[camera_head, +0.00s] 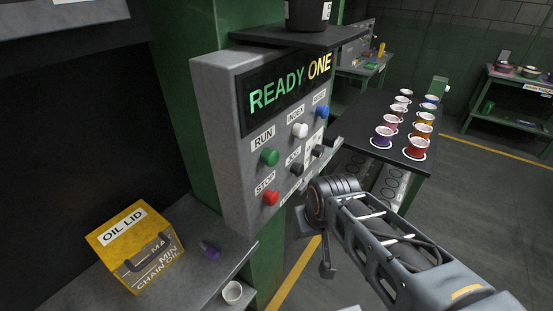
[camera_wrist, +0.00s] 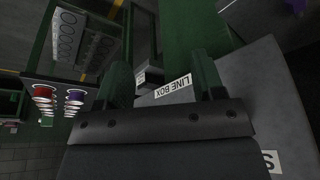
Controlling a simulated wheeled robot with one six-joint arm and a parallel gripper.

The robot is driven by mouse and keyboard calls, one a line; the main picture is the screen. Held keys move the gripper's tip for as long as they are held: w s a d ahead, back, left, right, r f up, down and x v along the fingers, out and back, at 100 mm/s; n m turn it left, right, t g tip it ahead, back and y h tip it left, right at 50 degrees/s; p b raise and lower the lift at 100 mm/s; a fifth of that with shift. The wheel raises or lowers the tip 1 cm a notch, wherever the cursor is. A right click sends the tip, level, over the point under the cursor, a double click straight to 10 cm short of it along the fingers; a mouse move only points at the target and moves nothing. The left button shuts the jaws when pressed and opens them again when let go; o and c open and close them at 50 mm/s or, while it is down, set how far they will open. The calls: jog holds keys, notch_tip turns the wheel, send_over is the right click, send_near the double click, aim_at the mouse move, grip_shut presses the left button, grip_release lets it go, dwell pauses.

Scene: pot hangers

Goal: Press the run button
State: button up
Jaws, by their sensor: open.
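The grey control box (camera_head: 222,150) is mounted on a green post, and its display reads READY ONE. The green run button (camera_head: 270,157) sits under the RUN label, above the red stop button (camera_head: 271,198). My gripper (camera_head: 315,245) is open and empty, at the box's lower right, apart from the run button and below and right of it. In the wrist view my open fingers (camera_wrist: 165,85) show beside the LINE BOX label (camera_wrist: 173,90) on the box. The run button is not visible there.
White (camera_head: 300,131), blue (camera_head: 322,112) and black buttons (camera_head: 296,169) are near the run button. A yellow oil lid box (camera_head: 135,250) and a white cup (camera_head: 232,292) stand on the lower left shelf. A dark table (camera_head: 365,125) with several coloured spools stands behind.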

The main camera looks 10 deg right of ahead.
grip_shut()
dwell(0.3)
dwell(1.1)
